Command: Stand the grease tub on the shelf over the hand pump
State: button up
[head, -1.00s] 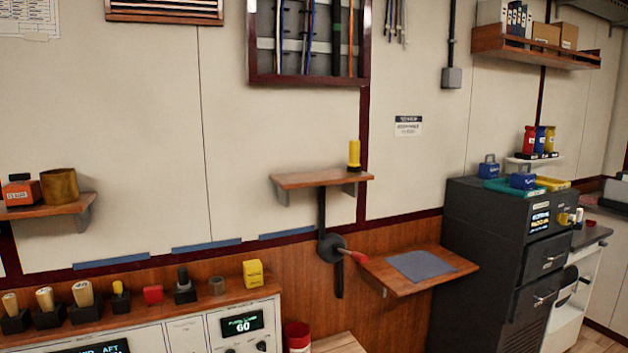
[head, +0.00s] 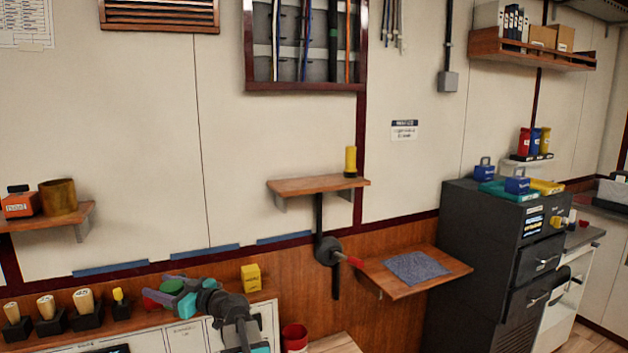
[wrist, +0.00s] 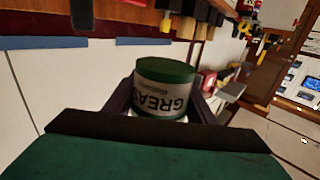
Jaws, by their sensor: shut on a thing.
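The grease tub (wrist: 163,90), with a green lid and a pale label reading GREASE, is between the fingers of my gripper (head: 168,290). In the head view its green lid (head: 172,287) shows above the left console, partly hidden by the gripper. My gripper is shut on the tub. The hand pump (head: 328,250), dark with a red handle, is mounted on the wall to the right. The wooden shelf (head: 305,185) is on the wall above it, higher than my gripper and to its right. A yellow cylinder (head: 350,161) stands at the shelf's right end.
The shelf's left and middle are bare. A yellow block (head: 251,277) sits on the console ledge near my arm. A red bin (head: 295,337) stands below.

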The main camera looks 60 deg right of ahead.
jog(key=s+d+r+m+g+h+p, duration=0.1)
jog(key=s+d+r+m+h, duration=0.3)
jog(key=s+d+r, duration=0.5)
jog(key=s+d+r+m+g+h+p, duration=0.2)
jog(key=s+d+r+m+h, duration=0.3)
jog(key=d+r, duration=1.6)
jog(key=s+r+h+p, duration=0.1)
jog(key=s+h, duration=0.3)
jog(key=shift+d+h, duration=0.3)
jog(key=shift+d, duration=0.05)
jog(key=shift+w, duration=0.1)
jog(key=w+d+p, duration=0.1)
jog(key=d, duration=0.3)
jog(key=w+d+p, duration=0.2)
jog(key=d, duration=0.3)
jog(key=w+d+f+p, duration=0.1)
jog(key=w+d, duration=0.1)
jog(key=d, duration=0.2)
jog(key=shift+w+d, duration=0.25)
jog(key=shift+d, duration=0.1)
jog(key=shift+w+d+f+p, duration=0.25)
jog(key=shift+d+p, duration=0.2)
jog(key=shift+d, duration=0.15)
jog(key=shift+f, duration=0.15)
